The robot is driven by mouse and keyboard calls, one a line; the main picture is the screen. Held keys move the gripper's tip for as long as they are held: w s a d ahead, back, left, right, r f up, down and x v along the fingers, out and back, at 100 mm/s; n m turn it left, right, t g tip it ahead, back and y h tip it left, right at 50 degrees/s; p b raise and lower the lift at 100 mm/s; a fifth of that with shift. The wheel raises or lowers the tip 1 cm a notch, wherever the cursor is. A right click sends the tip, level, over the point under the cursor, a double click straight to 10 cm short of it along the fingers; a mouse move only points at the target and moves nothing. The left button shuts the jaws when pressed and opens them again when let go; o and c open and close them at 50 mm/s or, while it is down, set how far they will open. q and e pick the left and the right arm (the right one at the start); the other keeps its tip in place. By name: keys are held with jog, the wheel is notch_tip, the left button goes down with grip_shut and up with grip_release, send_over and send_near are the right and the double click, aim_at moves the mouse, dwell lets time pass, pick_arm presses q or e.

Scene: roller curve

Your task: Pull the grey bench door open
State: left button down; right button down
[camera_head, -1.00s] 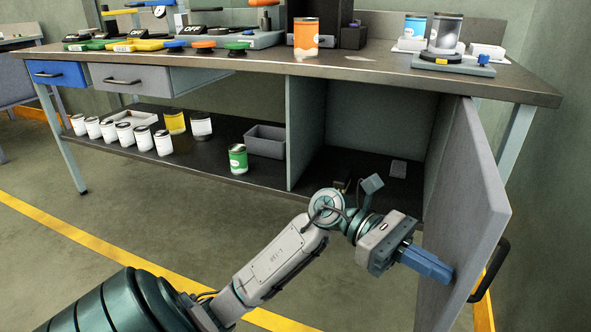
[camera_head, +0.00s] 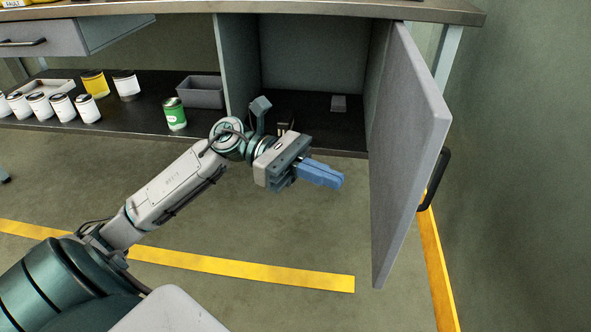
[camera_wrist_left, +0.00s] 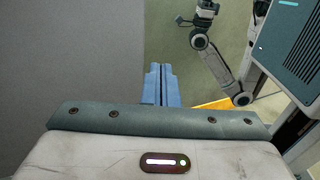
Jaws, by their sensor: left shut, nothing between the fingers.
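The grey bench door (camera_head: 411,140) stands wide open, swung out from the right side of the bench's cupboard. Its black handle (camera_head: 434,180) is on the outer face, toward the right. My left gripper (camera_head: 340,181) is shut and empty, in front of the open cupboard and left of the door's inner face. A gap shows between the blue fingertips and the door. In the left wrist view the shut fingers (camera_wrist_left: 159,70) point ahead, with a grey surface, seemingly the door (camera_wrist_left: 75,50), at the left. My right gripper is not in the head view; part of another arm shows in the wrist view.
The open cupboard (camera_head: 325,60) holds a small grey item (camera_head: 339,103). The lower shelf (camera_head: 140,115) carries several cans, a green can (camera_head: 174,114) and a grey bin (camera_head: 201,92). A grey drawer (camera_head: 40,40) is above. Floor before the bench is clear, with yellow lines (camera_head: 240,268).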

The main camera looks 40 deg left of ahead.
pick_arm(q)
jog(key=shift+s+a+p, duration=0.15)
jog(key=shift+s+a, duration=0.2)
jog(key=shift+a, duration=0.35)
jog(key=shift+s+a+p, duration=0.1)
jog(key=shift+s+a, duration=0.25)
jog(key=shift+a, duration=0.35)
jog(key=shift+s+a+p, duration=0.15)
jog(key=shift+s+a, duration=0.2)
jog(key=shift+a, duration=0.35)
